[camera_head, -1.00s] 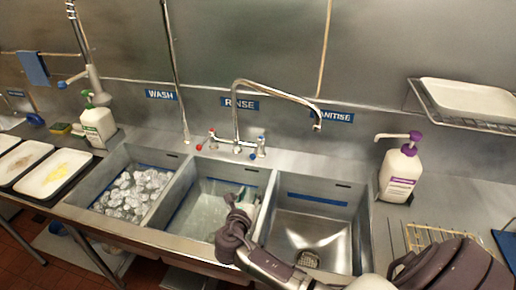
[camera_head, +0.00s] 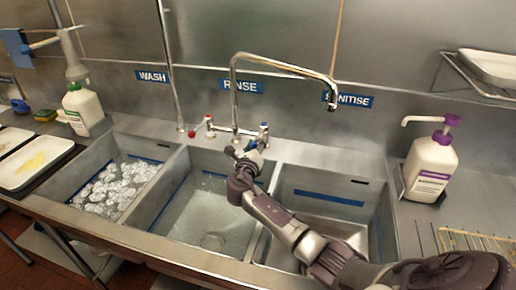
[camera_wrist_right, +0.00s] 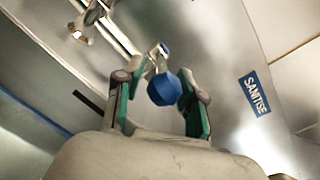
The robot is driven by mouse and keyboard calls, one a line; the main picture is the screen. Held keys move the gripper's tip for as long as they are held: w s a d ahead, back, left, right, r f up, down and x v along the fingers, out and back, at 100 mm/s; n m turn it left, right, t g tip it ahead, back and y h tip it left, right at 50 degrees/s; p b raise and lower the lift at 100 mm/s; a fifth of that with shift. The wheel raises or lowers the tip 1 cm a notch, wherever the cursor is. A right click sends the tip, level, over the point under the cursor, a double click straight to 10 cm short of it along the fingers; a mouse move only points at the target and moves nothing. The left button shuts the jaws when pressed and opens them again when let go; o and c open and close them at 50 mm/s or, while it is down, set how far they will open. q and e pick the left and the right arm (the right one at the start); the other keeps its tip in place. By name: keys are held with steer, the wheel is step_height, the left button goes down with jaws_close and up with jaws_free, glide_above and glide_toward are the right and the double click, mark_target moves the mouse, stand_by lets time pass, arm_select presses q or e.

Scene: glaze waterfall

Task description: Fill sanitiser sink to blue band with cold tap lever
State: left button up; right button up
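The cold tap lever with its blue knob (camera_head: 264,128) stands at the right of the mixer tap (camera_head: 235,132). My right gripper (camera_head: 250,152) is just in front of it. In the right wrist view the blue knob (camera_wrist_right: 163,88) sits between the two open fingers (camera_wrist_right: 160,100), with gaps beside it. The spout (camera_head: 290,68) points right, its outlet towards the sanitiser sink. The sanitiser sink (camera_head: 370,215) is the right basin, with a blue band (camera_head: 328,197) on its back wall. No water shows in its visible part; my arm hides much of it. My left gripper is not in view.
The rinse sink (camera_head: 165,222) is in the middle and the wash sink (camera_head: 62,195) with suds is at left. The red-knobbed hot lever (camera_head: 194,131) is left of the spout. A purple-topped bottle (camera_head: 430,165) stands right of the sinks.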

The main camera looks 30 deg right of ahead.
mark_target(259, 135)
steer(key=shift+b+x, duration=0.6)
steer(key=shift+x, duration=0.4)
steer(key=shift+w+d, duration=0.3)
steer(key=shift+d, duration=0.05)
steer(key=shift+r, duration=0.15)
jaws_close()
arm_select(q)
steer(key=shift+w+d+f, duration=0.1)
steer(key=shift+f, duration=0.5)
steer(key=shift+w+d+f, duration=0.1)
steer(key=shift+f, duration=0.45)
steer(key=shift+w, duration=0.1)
